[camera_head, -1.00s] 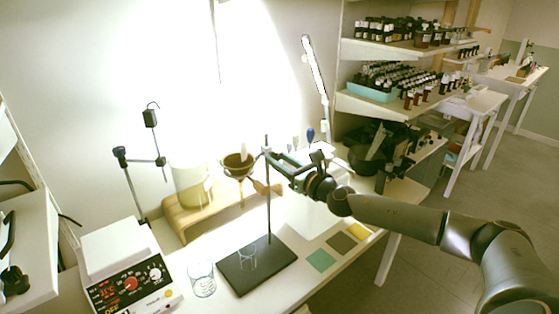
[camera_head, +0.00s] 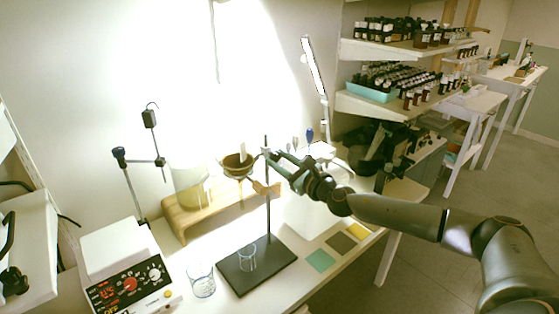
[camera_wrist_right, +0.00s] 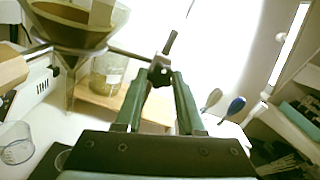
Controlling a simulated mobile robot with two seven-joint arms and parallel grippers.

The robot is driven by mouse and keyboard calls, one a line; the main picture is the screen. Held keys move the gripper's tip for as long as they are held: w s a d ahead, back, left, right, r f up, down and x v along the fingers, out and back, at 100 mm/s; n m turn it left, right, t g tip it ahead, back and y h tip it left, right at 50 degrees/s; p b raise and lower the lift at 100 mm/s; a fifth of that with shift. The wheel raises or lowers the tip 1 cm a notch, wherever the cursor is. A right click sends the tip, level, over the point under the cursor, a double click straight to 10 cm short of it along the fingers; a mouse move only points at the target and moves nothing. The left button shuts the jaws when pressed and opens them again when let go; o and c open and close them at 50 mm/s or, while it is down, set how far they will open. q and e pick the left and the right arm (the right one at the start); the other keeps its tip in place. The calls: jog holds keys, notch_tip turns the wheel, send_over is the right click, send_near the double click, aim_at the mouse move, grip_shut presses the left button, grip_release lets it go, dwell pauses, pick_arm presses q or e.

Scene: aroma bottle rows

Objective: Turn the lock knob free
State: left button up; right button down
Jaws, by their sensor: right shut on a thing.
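The lock knob (camera_wrist_right: 160,74) is a small dark piece at the clamp on the upright rod of the stand, in the right wrist view. My right gripper (camera_head: 274,157) reaches the rod (camera_head: 268,205) near its top from the right. The stand's dark base (camera_head: 230,275) lies flat on the bench. My left gripper is not in view.
A small glass (camera_head: 247,262) stands on the base, and a beaker (camera_head: 201,282) stands beside it. A wooden riser (camera_head: 185,222) and a hotplate (camera_head: 128,270) are to the left. Coloured squares (camera_head: 321,260) lie on the bench to the right. Bottle shelves (camera_head: 385,105) rise behind.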

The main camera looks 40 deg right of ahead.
jog(key=shift+r, duration=0.1)
jog(key=c, duration=0.5)
grip_release()
jog(key=shift+s, duration=0.35)
jog(key=shift+s+d+b, duration=0.15)
jog(key=shift+s+b, duration=0.6)
jog(key=shift+s, duration=1.2)
jog(key=shift+s+d+b, duration=0.2)
jog(key=shift+s+b, duration=0.5)
jog(key=shift+s, duration=1.25)
jog(key=shift+s+d+b, duration=0.15)
jog(key=shift+s+b, duration=0.6)
jog(key=shift+s, duration=1.2)
